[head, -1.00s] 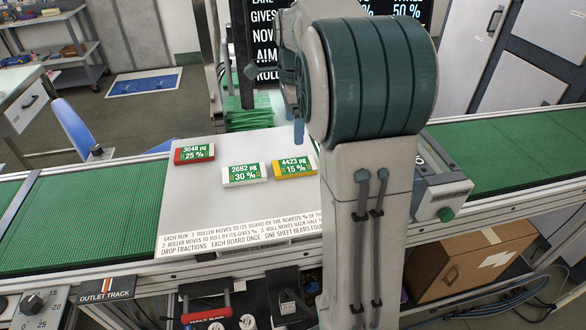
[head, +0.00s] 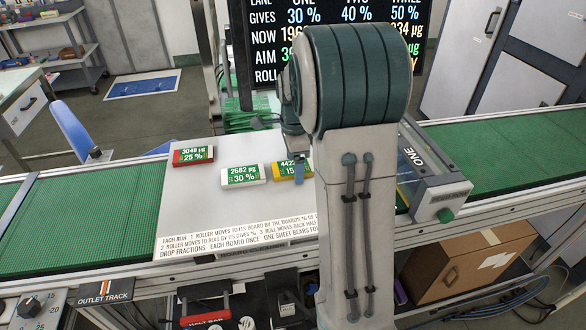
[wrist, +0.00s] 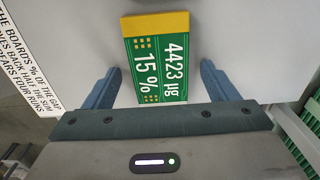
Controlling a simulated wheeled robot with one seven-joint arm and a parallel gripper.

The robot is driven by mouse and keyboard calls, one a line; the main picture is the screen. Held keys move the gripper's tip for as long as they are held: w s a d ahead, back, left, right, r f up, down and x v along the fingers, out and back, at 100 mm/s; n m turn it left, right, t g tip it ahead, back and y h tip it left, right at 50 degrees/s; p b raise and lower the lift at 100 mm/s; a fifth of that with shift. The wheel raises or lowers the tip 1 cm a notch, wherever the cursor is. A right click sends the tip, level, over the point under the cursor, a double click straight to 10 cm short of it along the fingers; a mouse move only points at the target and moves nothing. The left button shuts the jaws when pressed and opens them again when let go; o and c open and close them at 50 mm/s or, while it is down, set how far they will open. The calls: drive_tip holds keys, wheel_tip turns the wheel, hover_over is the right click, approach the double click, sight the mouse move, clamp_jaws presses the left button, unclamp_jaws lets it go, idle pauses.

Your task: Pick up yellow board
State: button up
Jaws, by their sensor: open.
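The yellow board (head: 283,172) lies on the white plate, partly hidden behind my arm in the head view. In the wrist view the yellow board (wrist: 155,24) shows a yellow edge and a green label reading 4423 µg, 15 %. My gripper (wrist: 160,80) is open, with one blue finger on each side of the board's near part. I see gaps between the fingers and the board. In the head view a blue fingertip (head: 299,172) shows beside the board. Whether the fingers reach down to the plate is unclear.
A white board (head: 243,175) reading 30 % lies just left of the yellow one. A red board (head: 193,155) reading 25 % lies farther left. The white plate (head: 200,205) sits between green belts (head: 85,208). A clear-sided unit marked ONE (head: 430,180) stands at right.

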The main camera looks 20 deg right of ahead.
drive_tip(key=c, duration=1.1)
drive_tip(key=shift+r, duration=0.1)
